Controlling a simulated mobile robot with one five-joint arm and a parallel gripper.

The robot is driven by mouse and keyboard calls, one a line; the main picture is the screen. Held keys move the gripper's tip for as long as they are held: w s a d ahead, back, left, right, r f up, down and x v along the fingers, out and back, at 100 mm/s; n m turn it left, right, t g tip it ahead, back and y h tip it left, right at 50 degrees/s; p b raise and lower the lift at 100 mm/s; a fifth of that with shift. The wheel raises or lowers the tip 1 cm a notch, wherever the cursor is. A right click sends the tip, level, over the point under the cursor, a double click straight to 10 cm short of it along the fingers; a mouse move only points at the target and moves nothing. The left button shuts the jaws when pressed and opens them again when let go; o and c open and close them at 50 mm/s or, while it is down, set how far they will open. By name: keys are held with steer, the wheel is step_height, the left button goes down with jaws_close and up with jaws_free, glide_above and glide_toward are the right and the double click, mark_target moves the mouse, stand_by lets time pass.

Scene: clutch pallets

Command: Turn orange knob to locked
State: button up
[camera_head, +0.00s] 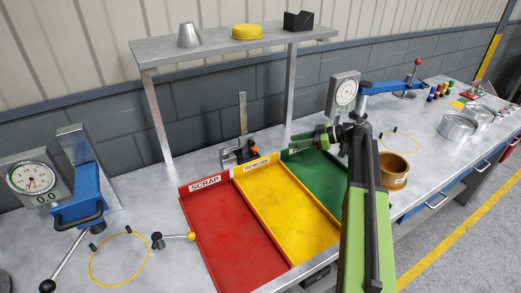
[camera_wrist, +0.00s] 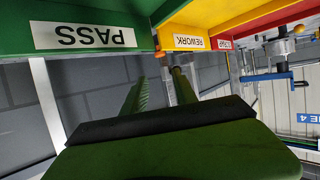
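I cannot make out a clear orange knob in the head view. A dark clamp-like fixture (camera_head: 240,152) with an upright metal strip stands behind the trays, and a small orange-brown patch shows on it. In the wrist view a small orange spot (camera_wrist: 158,50) lies beyond my fingertips, near the corner between the green and yellow trays; I cannot tell if it is the knob. My gripper (camera_head: 297,145) is above the back of the green tray, pointing left. In the wrist view its two green fingers (camera_wrist: 160,78) are apart, with nothing visible between them.
Red SCRAP (camera_head: 228,238), yellow REWORK (camera_head: 295,215) and green (camera_head: 318,170) trays lie side by side. A shelf (camera_head: 215,43) stands behind. Gauges stand left (camera_head: 35,180) and centre (camera_head: 343,93). A yellow-ball lever (camera_head: 190,237) is left of the trays.

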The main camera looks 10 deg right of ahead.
mark_target(256, 148)
steer(key=b+x, duration=0.1)
steer(key=x, duration=0.4)
steer(key=b+x, duration=0.2)
steer(key=x, duration=0.3)
steer(key=b+x, duration=0.2)
steer(key=x, duration=0.3)
steer(key=shift+f, duration=0.35)
steer(key=shift+w+a+b, duration=0.2)
steer(key=shift+a+b, duration=0.15)
steer(key=shift+a, duration=0.1)
steer(key=shift+c, duration=0.3)
jaws_close()
